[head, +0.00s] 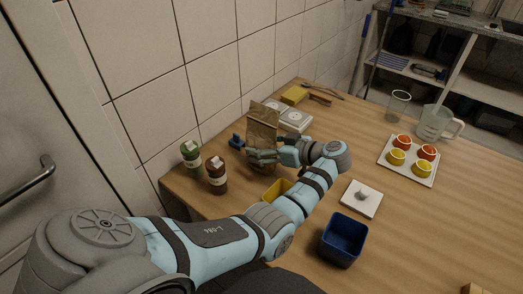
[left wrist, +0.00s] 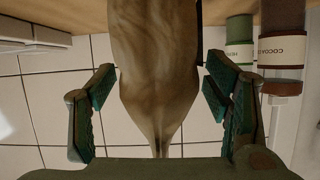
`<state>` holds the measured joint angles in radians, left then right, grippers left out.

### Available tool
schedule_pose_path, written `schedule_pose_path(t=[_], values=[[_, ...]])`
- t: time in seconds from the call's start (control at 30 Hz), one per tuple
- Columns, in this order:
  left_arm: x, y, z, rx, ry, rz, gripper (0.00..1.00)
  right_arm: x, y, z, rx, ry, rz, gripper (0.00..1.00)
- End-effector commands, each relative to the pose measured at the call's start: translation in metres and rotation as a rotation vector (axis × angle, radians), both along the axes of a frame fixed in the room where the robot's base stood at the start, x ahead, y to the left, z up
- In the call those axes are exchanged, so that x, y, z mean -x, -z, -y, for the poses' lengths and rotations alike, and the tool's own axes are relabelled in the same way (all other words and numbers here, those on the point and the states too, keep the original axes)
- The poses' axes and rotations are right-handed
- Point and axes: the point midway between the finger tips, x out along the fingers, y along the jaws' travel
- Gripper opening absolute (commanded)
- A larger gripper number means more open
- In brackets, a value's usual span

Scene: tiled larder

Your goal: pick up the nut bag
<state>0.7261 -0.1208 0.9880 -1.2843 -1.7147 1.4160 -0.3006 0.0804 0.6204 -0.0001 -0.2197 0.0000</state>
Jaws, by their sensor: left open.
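The nut bag, a brown paper bag (head: 262,122), stands on the wooden table near the tiled wall in the head view. My left gripper (head: 262,157) is at the bag, in front of its lower part. In the left wrist view the bag (left wrist: 158,60) lies between the two spread fingers of the left gripper (left wrist: 160,108), with a visible gap on each side. The left gripper is open and holds nothing. The bag's base is partly hidden by the gripper in the head view. My right gripper is not in view.
A yellow container (head: 274,190) sits under my arm. A blue bin (head: 343,240), a white square (head: 361,198) and a tray (head: 409,173) are to the right.

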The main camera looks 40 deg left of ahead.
Motion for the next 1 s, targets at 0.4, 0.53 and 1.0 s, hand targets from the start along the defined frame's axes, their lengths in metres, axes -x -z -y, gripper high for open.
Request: schedule_pose_path(t=[0.4,0.53,1.0], values=[[0.000,0.006,-0.016,0.001,0.000,0.000,0.55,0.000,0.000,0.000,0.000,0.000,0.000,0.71],[0.000,0.006,-0.016,0.001,0.000,0.000,0.34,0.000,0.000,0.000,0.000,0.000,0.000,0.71],[0.000,-0.011,-0.015,0.000,-0.001,0.004,0.12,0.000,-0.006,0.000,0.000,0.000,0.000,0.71]])
